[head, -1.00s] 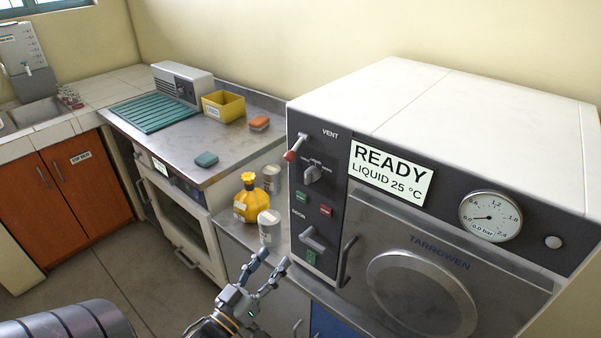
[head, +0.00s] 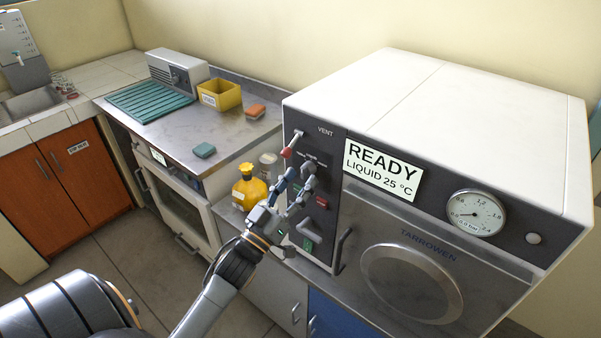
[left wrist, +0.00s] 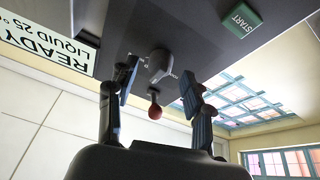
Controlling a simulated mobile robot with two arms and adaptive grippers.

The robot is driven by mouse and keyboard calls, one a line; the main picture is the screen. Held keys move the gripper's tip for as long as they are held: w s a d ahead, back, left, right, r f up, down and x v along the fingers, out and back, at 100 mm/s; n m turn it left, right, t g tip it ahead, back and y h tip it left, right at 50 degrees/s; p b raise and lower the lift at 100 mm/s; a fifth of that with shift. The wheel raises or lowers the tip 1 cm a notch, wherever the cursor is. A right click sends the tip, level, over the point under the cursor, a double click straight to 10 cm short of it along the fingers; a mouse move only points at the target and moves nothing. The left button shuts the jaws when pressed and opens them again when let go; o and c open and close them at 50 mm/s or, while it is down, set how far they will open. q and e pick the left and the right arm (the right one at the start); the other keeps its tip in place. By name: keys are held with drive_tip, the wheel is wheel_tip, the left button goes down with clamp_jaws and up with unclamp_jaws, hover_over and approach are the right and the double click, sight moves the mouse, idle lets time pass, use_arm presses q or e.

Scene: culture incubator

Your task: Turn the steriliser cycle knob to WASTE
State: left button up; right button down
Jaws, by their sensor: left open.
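The steriliser (head: 440,110) is a large white box with a dark front panel, and its display (head: 383,170) reads READY, LIQUID 25 °C. The grey cycle knob (head: 309,169) is on the panel below the red-tipped vent lever (head: 288,151). In the left wrist view the knob (left wrist: 158,65) lies ahead, between my finger lines, with the red ball of the lever (left wrist: 155,112) nearer the palm in the picture. My left gripper (head: 300,182) is open, its fingertips close to the knob. Contact cannot be told. The knob's labels are too small to read. My right gripper is not in view.
A green START button (left wrist: 241,20) shows beside the knob in the left wrist view. A yellow bottle (head: 248,190) stands left of the steriliser, on the counter.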

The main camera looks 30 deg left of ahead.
use_arm(q)
drive_tip(key=shift+w+r, duration=0.25)
drive_tip(key=shift+w, duration=0.4)
clamp_jaws()
drive_tip(key=shift+m+h, duration=0.4)
drive_tip(key=m+g+h, duration=0.1)
drive_tip(key=m+h, duration=0.1)
drive_tip(key=m, duration=0.2)
drive_tip(key=m+g+h+p, duration=0.1)
drive_tip(key=m+h, duration=0.1)
drive_tip(key=m, duration=0.3)
drive_tip(key=m+g+h+p, duration=0.1)
drive_tip(key=m, duration=0.4)
drive_tip(key=shift+a+r+h, duration=0.2)
drive_tip(key=shift+a+h, duration=0.15)
drive_tip(key=shift+h, duration=0.05)
drive_tip(key=shift+m, duration=0.4)
